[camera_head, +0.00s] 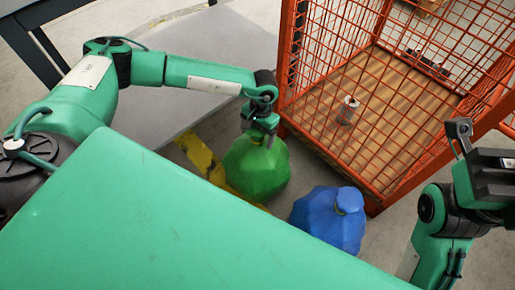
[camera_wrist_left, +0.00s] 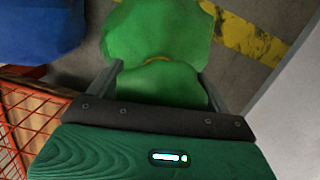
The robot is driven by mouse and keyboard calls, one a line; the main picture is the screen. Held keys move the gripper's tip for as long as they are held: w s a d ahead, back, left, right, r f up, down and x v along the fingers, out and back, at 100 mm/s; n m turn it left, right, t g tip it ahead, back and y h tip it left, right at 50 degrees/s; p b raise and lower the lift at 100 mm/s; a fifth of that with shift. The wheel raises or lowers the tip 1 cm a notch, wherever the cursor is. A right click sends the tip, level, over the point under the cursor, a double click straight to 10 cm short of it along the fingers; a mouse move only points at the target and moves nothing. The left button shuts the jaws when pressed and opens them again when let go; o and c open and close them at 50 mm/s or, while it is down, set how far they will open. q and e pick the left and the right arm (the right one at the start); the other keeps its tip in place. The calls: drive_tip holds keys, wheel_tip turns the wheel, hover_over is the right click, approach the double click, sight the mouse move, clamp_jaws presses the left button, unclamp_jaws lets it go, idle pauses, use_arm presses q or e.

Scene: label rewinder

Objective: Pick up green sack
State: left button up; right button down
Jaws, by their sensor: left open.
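The green sack (camera_head: 258,172) stands on the floor, with its tied top up, beside the orange cage. My left gripper (camera_head: 260,132) is over its top from above. In the left wrist view, the green sack (camera_wrist_left: 150,35) has its gathered top between the two fingers of my left gripper (camera_wrist_left: 158,80), one on each side. The jaws are open; whether a finger touches the sack I cannot tell. My right gripper (camera_head: 475,145) is raised at the right edge, away from the sack, and nothing shows in it.
A blue sack (camera_head: 328,222) stands close to the right of the green one; it also shows in the left wrist view (camera_wrist_left: 40,30). The orange mesh cage (camera_head: 288,50) rises just behind, with a small clear item (camera_head: 347,110) inside. Yellow floor marking (camera_head: 200,155) lies left of the sack.

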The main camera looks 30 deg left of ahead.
use_arm(q)
drive_tip(key=shift+f, duration=0.15)
clamp_jaws()
idle(0.4)
